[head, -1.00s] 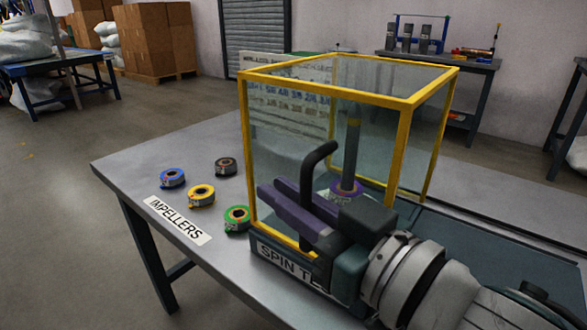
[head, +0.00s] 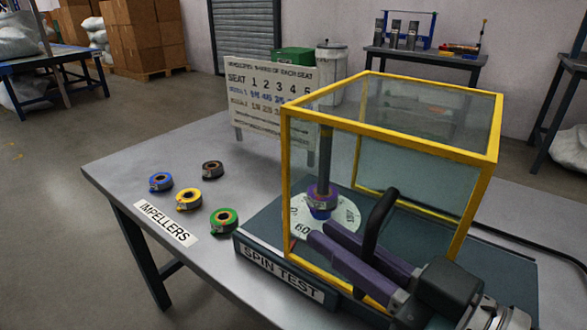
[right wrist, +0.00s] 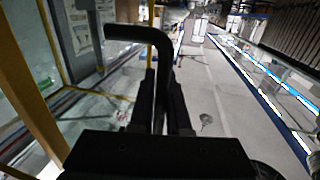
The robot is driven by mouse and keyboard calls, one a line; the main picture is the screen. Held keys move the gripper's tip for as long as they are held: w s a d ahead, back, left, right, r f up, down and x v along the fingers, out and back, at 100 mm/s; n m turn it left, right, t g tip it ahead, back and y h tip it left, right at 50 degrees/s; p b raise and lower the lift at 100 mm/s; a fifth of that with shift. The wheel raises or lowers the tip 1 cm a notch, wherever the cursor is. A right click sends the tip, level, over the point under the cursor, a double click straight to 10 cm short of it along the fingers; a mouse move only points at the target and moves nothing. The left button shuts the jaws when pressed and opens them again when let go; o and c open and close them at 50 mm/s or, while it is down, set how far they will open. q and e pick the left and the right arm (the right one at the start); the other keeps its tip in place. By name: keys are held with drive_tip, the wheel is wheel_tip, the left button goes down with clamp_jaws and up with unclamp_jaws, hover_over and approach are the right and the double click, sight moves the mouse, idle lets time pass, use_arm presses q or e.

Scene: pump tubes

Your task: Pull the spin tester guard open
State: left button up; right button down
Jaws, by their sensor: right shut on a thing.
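The spin tester guard (head: 400,135) is a clear box with yellow edges on the dark base (head: 240,243) labelled SPIN TEST. It sits toward the right of the base, its near left post just left of the spindle (head: 326,160). A purple impeller (head: 322,198) is at the spindle's foot above a white dial (head: 345,215). My right gripper (head: 322,233), with purple fingers, is shut on the guard's black bent handle (head: 377,218). In the right wrist view the handle (right wrist: 140,34) rises from between the fingers, beside a yellow guard post (right wrist: 28,95). My left gripper is not in view.
Blue, yellow, brown and green impellers (head: 224,221) lie by the IMPELLERS label (head: 165,223) on the grey table (head: 130,165). A seat chart sign (head: 262,95), green box (head: 293,60) and pale bin (head: 329,65) stand behind. The table's left part is mostly clear.

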drive_tip(key=w+d+p+v, duration=0.1)
drive_tip(key=p+v, duration=0.1)
drive_tip(key=v, duration=1)
drive_tip(key=shift+w+d, duration=0.25)
drive_tip(key=shift+d, duration=0.25)
drive_tip(key=c, duration=0.9)
unclamp_jaws()
drive_tip(key=v, duration=1)
